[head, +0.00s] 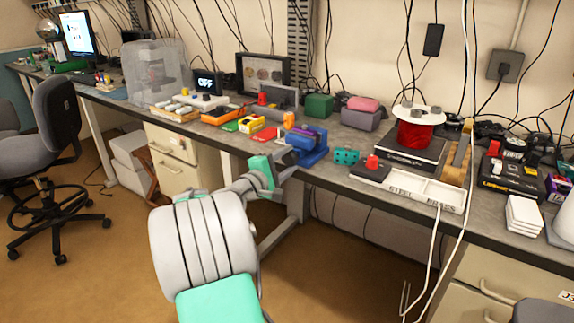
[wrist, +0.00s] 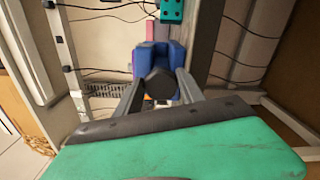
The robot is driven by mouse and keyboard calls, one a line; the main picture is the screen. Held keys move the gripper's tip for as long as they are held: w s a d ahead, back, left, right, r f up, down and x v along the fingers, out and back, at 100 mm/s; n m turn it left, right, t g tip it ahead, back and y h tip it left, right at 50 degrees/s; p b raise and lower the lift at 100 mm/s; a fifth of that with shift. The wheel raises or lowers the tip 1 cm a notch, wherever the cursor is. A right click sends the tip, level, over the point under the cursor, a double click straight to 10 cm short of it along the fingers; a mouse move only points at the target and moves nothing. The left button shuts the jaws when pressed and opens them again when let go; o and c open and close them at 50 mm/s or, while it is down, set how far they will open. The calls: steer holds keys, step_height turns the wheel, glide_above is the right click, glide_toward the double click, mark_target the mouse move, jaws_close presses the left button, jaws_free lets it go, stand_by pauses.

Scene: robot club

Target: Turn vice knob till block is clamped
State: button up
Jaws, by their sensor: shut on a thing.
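A blue vice (head: 308,146) stands at the front edge of the workbench. It also shows in the wrist view (wrist: 178,52), with its dark round knob (wrist: 160,84) facing me. My gripper (wrist: 159,90) has one finger on each side of the knob and is shut on it. In the head view my gripper (head: 281,162) reaches the near side of the vice, and the knob is hidden there. Something purple (head: 317,130) shows at the top of the vice; I cannot tell whether it is the block or whether the jaws touch it.
A teal dotted block (head: 346,156) sits right of the vice, then a red-topped dark box (head: 371,169) and a white labelled tray (head: 424,189). White cables hang over the bench front at right. An office chair (head: 55,130) stands left.

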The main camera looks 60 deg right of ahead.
steer(key=m+b, duration=0.1)
steer(key=m, duration=0.1)
steer(key=m+b, duration=0.1)
steer(key=m, duration=0.1)
steer(key=shift+f+b, duration=0.3)
steer(key=shift+b, duration=0.1)
steer(key=shift+o, duration=0.2)
steer(key=shift+r+m+b, duration=0.1)
steer(key=shift+m+b, duration=0.25)
steer(key=shift+m, duration=0.45)
steer(key=o, duration=1.3)
steer(key=a, duration=0.5)
steer(key=w+a, duration=0.1)
steer(key=a, duration=0.1)
steer(key=shift+w+a+p, duration=0.1)
steer(key=shift+a+p, duration=0.2)
steer(key=shift+a, duration=0.05)
